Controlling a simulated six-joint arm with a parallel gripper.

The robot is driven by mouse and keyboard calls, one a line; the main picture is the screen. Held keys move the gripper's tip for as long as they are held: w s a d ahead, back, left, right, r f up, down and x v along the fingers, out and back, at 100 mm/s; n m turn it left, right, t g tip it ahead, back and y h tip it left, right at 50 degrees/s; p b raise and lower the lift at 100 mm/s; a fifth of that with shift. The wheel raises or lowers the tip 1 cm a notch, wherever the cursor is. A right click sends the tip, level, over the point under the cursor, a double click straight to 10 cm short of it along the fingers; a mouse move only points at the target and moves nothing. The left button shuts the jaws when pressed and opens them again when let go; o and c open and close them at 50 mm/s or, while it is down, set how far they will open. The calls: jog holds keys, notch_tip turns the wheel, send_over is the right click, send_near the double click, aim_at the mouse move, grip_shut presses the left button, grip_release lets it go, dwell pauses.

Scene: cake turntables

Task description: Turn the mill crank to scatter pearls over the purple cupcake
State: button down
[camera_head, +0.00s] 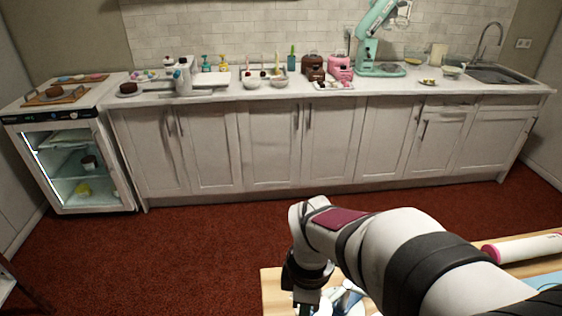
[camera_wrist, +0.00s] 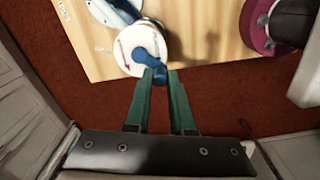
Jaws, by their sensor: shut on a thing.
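In the wrist view the mill (camera_wrist: 127,53) shows from above as a white round top with a blue crank (camera_wrist: 152,50) lying across it. My gripper (camera_wrist: 160,75) has its green fingers shut on the blue knob at the crank's end, by the table edge. In the head view my gripper (camera_head: 307,308) is at the bottom edge, mostly cut off, beside white and blue parts (camera_head: 346,299) that my arm partly hides. I cannot make out the purple cupcake or any pearls in either view.
A wooden table (camera_wrist: 200,25) lies under the mill. A white and blue item (camera_wrist: 108,12) is close to it at the upper left. A rolling pin (camera_head: 525,248) and a light blue mat (camera_head: 545,280) are on the right. Red carpet (camera_head: 170,255) separates the table from the counter (camera_head: 225,94).

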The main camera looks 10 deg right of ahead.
jog(key=shift+w, duration=0.2)
jog(key=shift+w+a, duration=0.35)
jog(key=shift+w, duration=0.3)
jog(key=shift+w+a, duration=0.1)
jog(key=shift+w, duration=0.4)
